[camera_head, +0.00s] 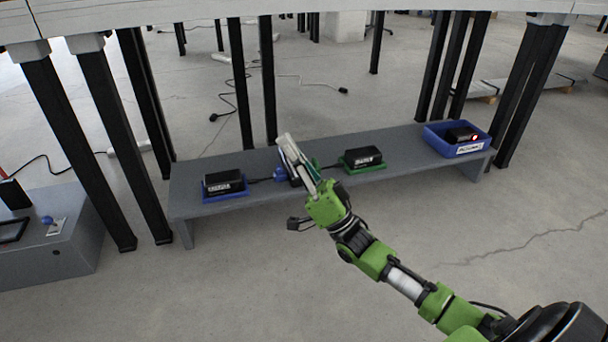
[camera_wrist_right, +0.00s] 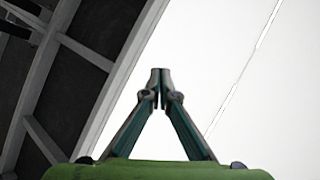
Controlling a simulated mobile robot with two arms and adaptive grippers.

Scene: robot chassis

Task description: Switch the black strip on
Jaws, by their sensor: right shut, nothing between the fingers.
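I cannot clearly pick out a black strip in these views. My right gripper (camera_head: 285,139) rises over the middle of a low grey bench (camera_head: 400,143) in the head view, with its fingers pointing up and away. In the wrist view the right gripper (camera_wrist_right: 161,88) has its fingertips together, with nothing between them. Just behind the gripper, a blue part (camera_head: 280,173) and a bit of green show on the bench, partly hidden by the fingers. My left gripper is not in view.
On the bench are a black box (camera_head: 223,181) in a blue tray, another black box (camera_head: 362,156) in a green tray, and a blue bin (camera_head: 474,149) holding a black device with a red light. A grey box with a blue knob (camera_head: 47,220) stands at left. Dark table legs flank the bench.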

